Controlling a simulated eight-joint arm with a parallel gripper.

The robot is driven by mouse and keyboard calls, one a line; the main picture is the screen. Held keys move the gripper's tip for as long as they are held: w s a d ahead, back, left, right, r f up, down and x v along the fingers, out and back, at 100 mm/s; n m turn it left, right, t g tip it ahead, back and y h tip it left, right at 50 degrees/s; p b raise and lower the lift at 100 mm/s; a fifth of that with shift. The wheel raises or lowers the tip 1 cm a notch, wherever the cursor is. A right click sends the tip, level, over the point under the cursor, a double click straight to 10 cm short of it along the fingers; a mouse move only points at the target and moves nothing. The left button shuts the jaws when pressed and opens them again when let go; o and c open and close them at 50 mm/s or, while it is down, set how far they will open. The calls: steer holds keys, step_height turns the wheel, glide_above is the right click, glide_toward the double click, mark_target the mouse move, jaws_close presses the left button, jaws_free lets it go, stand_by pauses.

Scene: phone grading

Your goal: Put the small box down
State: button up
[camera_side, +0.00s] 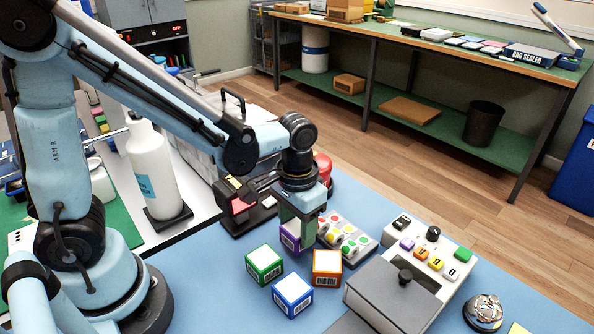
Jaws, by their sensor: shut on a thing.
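My gripper (299,240) points down over the blue work surface (225,308). It is shut on a small white box with purple edges (289,238). The fingers hide much of this box, and I cannot tell whether its underside touches the surface. Three similar small boxes stand close in front: a green-edged one (264,265) at left, a blue-edged one (293,296) nearest the camera, and an orange-edged one (327,268) at right.
Right behind my gripper is a tray of coloured round pieces (348,238). A grey lidded case (392,297) and a button panel (436,260) stand to the right, with a bell (484,312) beyond. A red-and-black device (240,207) stands behind left. The front-left surface is clear.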

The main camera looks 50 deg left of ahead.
mark_target(296, 227)
steer(key=shift+f, duration=0.95)
steer(key=shift+f, duration=0.1)
steer(key=o, duration=0.8)
steer(key=shift+c, duration=0.2)
step_height(296, 227, up, 12)
steer(key=s+a+t, duration=0.2)
steer(key=a+t, duration=0.5)
steer(key=shift+s+a, duration=0.25)
stand_by(0.5)
